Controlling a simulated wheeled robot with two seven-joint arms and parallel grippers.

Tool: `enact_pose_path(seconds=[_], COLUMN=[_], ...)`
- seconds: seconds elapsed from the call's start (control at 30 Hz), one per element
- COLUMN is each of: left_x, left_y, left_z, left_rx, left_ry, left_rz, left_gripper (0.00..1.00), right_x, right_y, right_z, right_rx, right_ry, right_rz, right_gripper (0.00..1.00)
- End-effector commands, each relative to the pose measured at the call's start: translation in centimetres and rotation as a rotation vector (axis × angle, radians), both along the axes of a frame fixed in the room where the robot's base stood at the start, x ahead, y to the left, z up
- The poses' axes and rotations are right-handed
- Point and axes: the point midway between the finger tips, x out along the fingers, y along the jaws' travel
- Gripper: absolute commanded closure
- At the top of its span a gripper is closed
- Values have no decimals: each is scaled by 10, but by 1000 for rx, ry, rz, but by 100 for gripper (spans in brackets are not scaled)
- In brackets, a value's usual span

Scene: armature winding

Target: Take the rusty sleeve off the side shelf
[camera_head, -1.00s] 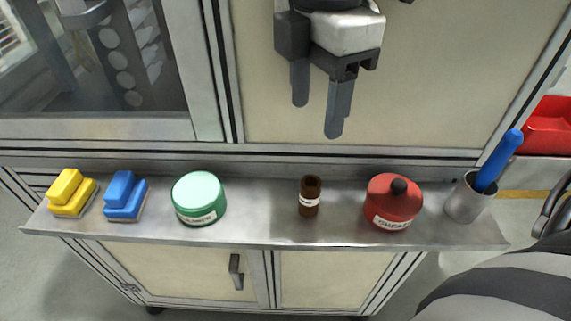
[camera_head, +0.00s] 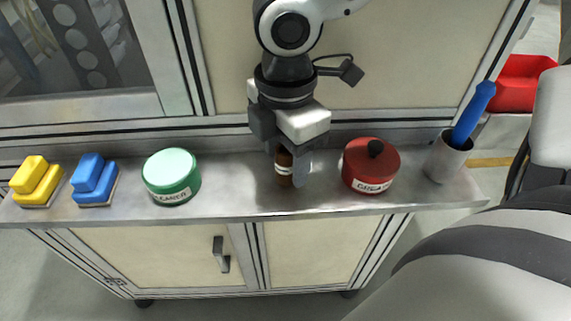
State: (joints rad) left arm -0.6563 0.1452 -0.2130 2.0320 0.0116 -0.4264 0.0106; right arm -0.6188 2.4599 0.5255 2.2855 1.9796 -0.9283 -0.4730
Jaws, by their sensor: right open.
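The rusty sleeve (camera_head: 284,172) is a small brown cylinder with a white band. It stands upright on the metal side shelf (camera_head: 235,203), between the green tin and the red tin. My right gripper (camera_head: 288,172) has come down from above, and its fingers are around the sleeve, one at its right side and one partly hidden behind it. The jaws are open. The upper part of the sleeve is partly hidden by the gripper. My left gripper is not in view.
A red tin (camera_head: 370,167) with a black knob stands close to the gripper's right. A green tin (camera_head: 171,175), a blue brush (camera_head: 94,180) and a yellow brush (camera_head: 36,181) are to the left. A metal cup (camera_head: 447,158) with a blue-handled tool (camera_head: 474,113) is at the right end.

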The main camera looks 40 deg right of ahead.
Motion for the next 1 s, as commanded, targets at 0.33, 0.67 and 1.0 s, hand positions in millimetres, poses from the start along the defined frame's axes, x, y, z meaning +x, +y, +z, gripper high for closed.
enact_pose_path(seconds=[0.33,0.67,1.0], left_x=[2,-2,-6], left_y=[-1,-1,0], left_z=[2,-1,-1], left_rx=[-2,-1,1], left_ry=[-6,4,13], left_rz=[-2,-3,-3], left_gripper=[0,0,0], right_x=[0,0,1], right_y=[0,0,0], right_z=[-7,-7,8], right_rx=[1,1,1], right_ry=[0,0,-4], right_rz=[-1,0,-1], right_gripper=[55,95,95])
